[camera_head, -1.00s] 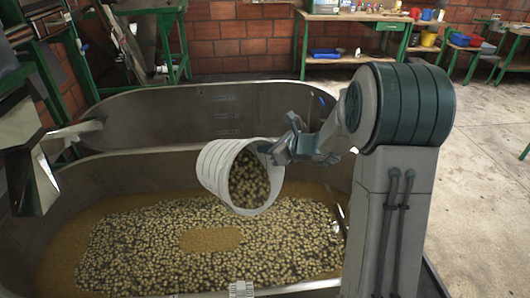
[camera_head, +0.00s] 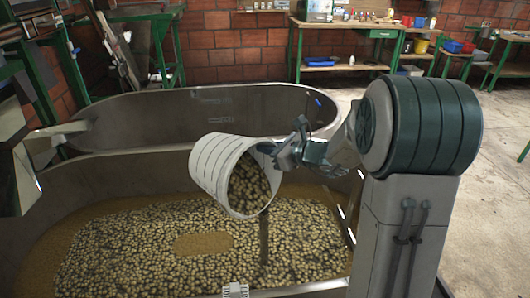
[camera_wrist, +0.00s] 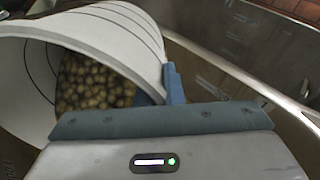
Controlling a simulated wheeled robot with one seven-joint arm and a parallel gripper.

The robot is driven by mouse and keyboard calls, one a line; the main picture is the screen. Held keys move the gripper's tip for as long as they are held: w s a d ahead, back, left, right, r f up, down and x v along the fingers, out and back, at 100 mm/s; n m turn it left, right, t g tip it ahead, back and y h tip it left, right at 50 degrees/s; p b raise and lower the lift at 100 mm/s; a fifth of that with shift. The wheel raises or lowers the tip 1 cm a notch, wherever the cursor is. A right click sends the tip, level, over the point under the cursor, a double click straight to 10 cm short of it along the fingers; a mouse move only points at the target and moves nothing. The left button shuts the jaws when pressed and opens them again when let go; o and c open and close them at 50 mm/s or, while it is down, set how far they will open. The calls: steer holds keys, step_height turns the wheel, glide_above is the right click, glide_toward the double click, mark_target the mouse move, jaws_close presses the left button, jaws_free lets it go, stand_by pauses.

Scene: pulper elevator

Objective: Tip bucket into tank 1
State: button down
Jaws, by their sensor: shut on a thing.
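A white bucket (camera_head: 216,165) with dark rings is tilted, its mouth facing down and to the right. Beans or cherries (camera_head: 249,185) fill its mouth, and a thin dark stream (camera_head: 264,238) falls from its lower rim. My gripper (camera_head: 284,152) is shut on the bucket's rim. The wrist view shows the bucket wall (camera_wrist: 90,35) and the brown contents (camera_wrist: 88,85) beside my gripper (camera_wrist: 172,88). Below the bucket is the near metal tank (camera_head: 60,205), with a wide layer of pale beans. No tank number is legible.
A second metal tank (camera_head: 205,118) stands behind the near one, with marks on its inner wall. A metal spout (camera_head: 60,130) reaches in from the left. Green-legged workbenches (camera_head: 345,68) stand at the back. The floor (camera_head: 500,180) at right is clear.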

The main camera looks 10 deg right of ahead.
steer(key=shift+s+d+f+t+y+b, duration=1.1)
steer(key=shift+s+f+t+y+b, duration=0.15)
steer(key=shift+b, duration=4.3)
steer(key=s+d+t+y+b, duration=0.1)
steer(key=s+b, duration=0.1)
steer(key=b, duration=0.3)
steer(key=s+d+t+y+b, duration=0.2)
steer(key=b, duration=0.2)
steer(key=shift+n+b, duration=0.4)
steer(key=shift+w+d+r, duration=0.1)
